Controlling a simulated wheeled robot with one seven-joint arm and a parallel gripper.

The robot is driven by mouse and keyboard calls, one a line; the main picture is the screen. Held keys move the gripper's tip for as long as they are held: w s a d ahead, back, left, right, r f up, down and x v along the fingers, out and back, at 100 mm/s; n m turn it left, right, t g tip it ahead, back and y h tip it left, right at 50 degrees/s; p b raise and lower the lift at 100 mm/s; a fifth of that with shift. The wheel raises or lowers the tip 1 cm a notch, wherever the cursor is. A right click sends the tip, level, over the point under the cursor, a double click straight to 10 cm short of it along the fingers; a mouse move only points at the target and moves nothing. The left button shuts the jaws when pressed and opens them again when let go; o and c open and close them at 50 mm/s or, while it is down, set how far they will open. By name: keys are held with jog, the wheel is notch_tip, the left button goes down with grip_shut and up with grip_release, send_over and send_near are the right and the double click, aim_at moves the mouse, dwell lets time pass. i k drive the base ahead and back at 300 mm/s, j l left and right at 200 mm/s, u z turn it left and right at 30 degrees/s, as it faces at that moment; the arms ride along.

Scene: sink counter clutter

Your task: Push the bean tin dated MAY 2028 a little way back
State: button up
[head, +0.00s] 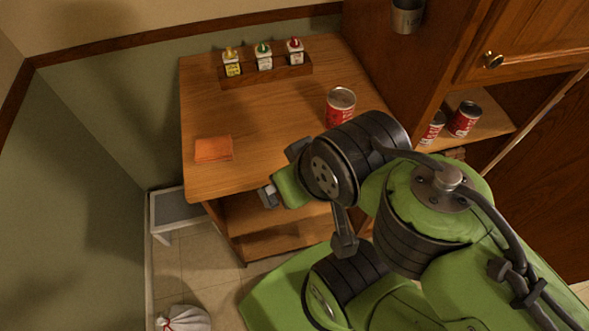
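A red tin (340,108) with a silver top stands upright on the wooden counter, near its right side. Two more red tins, a left one (432,128) and a right one (465,119), stand on a shelf in the cabinet at the right. Date marks are too small to read, so I cannot tell which tin says MAY 2028. My gripper (268,196) is at the counter's front edge, left of and nearer than the counter tin, and apart from it. Its fingers are small and partly hidden by my wrist; no held thing shows.
A wooden rack (268,77) with three small bottles stands at the back of the counter (265,120). An orange cloth (213,149) lies at the front left. The counter's middle is clear. A cabinet wall rises at the right. My arm hides the counter's front right.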

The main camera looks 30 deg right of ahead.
aim_at(469, 113)
jog(key=z, duration=2.35)
